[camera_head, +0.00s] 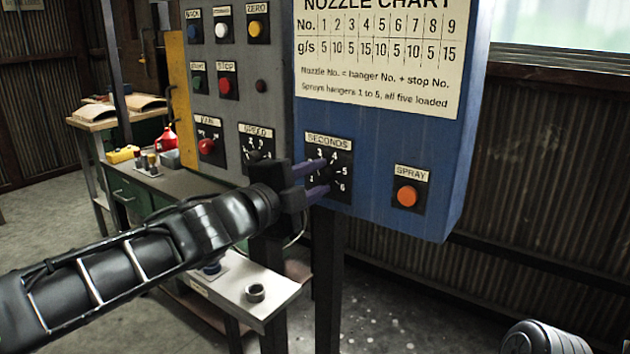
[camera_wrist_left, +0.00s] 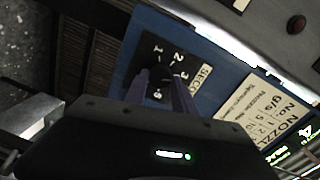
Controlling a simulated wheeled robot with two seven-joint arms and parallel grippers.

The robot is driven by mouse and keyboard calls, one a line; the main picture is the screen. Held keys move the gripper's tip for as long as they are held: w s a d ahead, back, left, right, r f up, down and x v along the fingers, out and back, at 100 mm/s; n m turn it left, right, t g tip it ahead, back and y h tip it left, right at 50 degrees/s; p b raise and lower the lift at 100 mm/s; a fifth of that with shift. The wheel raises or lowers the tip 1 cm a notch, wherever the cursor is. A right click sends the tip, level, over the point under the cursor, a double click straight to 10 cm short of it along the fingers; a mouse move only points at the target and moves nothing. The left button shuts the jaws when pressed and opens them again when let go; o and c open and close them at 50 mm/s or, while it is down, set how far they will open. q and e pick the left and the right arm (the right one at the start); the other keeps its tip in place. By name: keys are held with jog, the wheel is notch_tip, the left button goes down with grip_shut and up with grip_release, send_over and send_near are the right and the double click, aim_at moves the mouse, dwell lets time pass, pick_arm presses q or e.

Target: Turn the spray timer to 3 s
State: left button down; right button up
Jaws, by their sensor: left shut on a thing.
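The spray timer is a dial marked SECONDS (camera_head: 341,160) with numbers around it, on the blue front of the control panel. Its knob is mostly hidden behind my fingers, so I cannot tell which number it points to. My left gripper (camera_head: 322,176) reaches in from the left and is shut on the timer knob. In the left wrist view, the two purple-grey fingers of my left gripper (camera_wrist_left: 163,95) stand over the black dial plate (camera_wrist_left: 152,54), around the dark knob (camera_wrist_left: 178,72). My right gripper is not in view.
The orange SPRAY button (camera_head: 407,196) sits right of the timer. The SPEED dial (camera_head: 257,143) and red MAIN knob (camera_head: 206,147) sit to its left. A nozzle chart (camera_head: 378,60) is above. A small bench (camera_head: 250,283) with a ring (camera_head: 255,292) stands below my left arm.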

pick_arm(q)
jog(key=c, duration=1)
grip_release()
jog(key=shift+c, duration=0.2)
jog(key=p+v, duration=0.2)
jog(key=v, duration=0.5)
jog(key=shift+s+a, duration=0.2)
jog(key=shift+s, duration=0.15)
